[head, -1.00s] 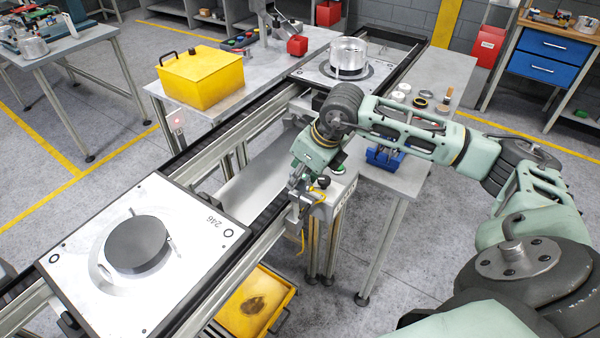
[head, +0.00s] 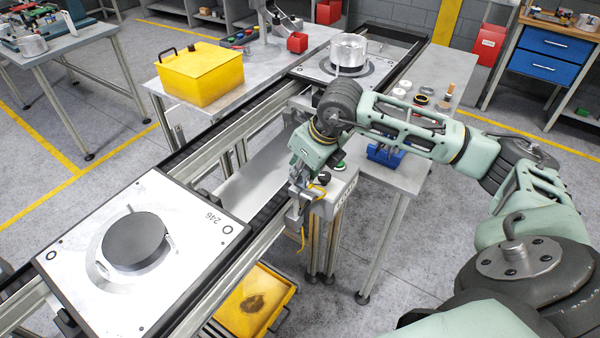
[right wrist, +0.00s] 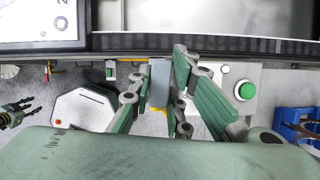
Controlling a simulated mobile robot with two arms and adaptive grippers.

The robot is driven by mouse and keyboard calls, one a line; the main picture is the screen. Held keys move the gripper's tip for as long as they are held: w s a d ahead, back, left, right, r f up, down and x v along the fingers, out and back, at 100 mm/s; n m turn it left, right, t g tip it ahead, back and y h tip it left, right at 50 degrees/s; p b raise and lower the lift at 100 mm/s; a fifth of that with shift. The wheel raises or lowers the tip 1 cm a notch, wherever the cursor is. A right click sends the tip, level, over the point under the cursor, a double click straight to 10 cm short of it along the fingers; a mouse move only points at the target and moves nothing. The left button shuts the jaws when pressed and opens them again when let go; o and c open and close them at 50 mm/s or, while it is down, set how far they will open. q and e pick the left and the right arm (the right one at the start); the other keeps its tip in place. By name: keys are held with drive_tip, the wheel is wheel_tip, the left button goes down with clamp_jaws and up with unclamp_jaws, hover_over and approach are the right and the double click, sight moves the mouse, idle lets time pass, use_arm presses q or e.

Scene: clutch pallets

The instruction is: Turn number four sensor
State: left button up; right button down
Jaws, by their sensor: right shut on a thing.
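The sensor is a small grey block (right wrist: 158,88) with a yellow cable, at the near side rail of the conveyor. My right gripper (head: 302,180) reaches down over that rail and is shut on the sensor. In the right wrist view, the fingers (right wrist: 163,80) stand on both sides of the grey block. In the head view the gripper hides part of the sensor, and I cannot read any number on it. At the left edge of the right wrist view, my left gripper (right wrist: 28,108) shows with its dark fingers apart and nothing between them.
A pallet marked 246 (head: 195,215) carries a dark disc (head: 135,240) on the near conveyor. Another pallet with a metal cylinder (head: 348,54) stands farther along. A box with a green button (right wrist: 244,90) is close beside my right gripper. A yellow bin (head: 255,300) lies below.

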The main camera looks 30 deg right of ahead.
drive_tip(key=m+b, duration=0.1)
drive_tip(key=m+h+b, duration=0.1)
drive_tip(key=m+b, duration=0.1)
drive_tip(key=shift+a+f, duration=0.15)
drive_tip(key=shift+a, duration=0.05)
drive_tip(key=shift+a+r+m+h+b, duration=0.1)
drive_tip(key=shift+r+m+h+b, duration=0.1)
drive_tip(key=shift+m+h+b, duration=0.85)
drive_tip(key=shift+m+y, duration=0.35)
drive_tip(key=shift+m, duration=0.3)
drive_tip(key=c, duration=1.6)
unclamp_jaws()
drive_tip(key=shift+c, duration=0.2)
drive_tip(key=v, duration=1.2)
